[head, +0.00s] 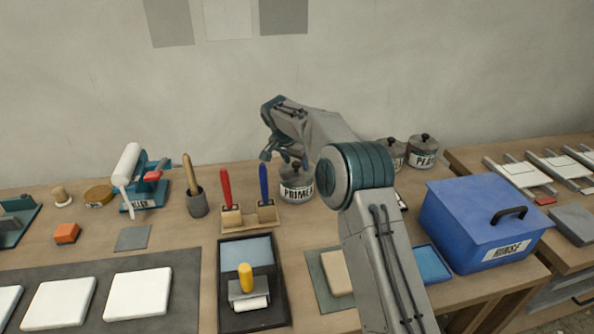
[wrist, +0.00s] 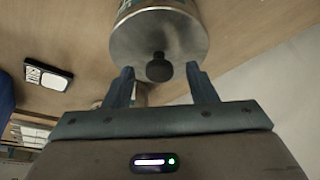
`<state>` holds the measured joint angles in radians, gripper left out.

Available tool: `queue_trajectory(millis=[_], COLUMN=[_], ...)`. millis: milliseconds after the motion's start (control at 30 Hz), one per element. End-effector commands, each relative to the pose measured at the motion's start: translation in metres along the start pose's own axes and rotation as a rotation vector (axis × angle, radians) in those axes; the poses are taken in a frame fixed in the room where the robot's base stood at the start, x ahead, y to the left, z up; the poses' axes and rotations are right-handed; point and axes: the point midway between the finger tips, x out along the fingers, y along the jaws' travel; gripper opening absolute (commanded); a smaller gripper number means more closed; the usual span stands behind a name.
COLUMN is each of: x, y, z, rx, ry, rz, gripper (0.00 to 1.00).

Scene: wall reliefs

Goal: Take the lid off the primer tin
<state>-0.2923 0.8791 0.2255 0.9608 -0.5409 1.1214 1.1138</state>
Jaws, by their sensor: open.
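The primer tin (head: 297,190) stands on the table near the wall, a grey metal tin with a white PRIMER label. Its round metal lid (wrist: 185,38) fills the top of the wrist view, with a dark knob (wrist: 159,68) on it. My gripper (head: 280,158) is above the tin in the head view, pointing down. In the wrist view the two blue fingers of my gripper (wrist: 163,86) are apart, one to each side of the knob and short of it or level with it; I cannot tell exactly. Nothing is held. The lid sits on the tin.
A holder with red and blue handled tools (head: 249,216) stands left of the tin. Two more lidded tins (head: 422,153) are behind my arm at right. A blue RINSE box (head: 482,222) stands at the right. A paint tray (head: 231,314) lies in front.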

Motion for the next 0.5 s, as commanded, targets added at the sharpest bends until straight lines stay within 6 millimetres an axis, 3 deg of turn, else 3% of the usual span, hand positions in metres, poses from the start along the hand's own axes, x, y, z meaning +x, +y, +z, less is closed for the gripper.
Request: queue_trajectory(millis=[133, 300, 500], x=[-0.0005, -0.0007, -0.0011], y=[-0.0002, -0.0002, -0.0002], z=[0.0001, 0.0, -0.0002], rx=[0.0, 0.0, 0.0], ry=[0.001, 0.001, 0.001], rz=[-0.001, -0.001, -0.001], gripper=[0.52, 0.04, 0.04])
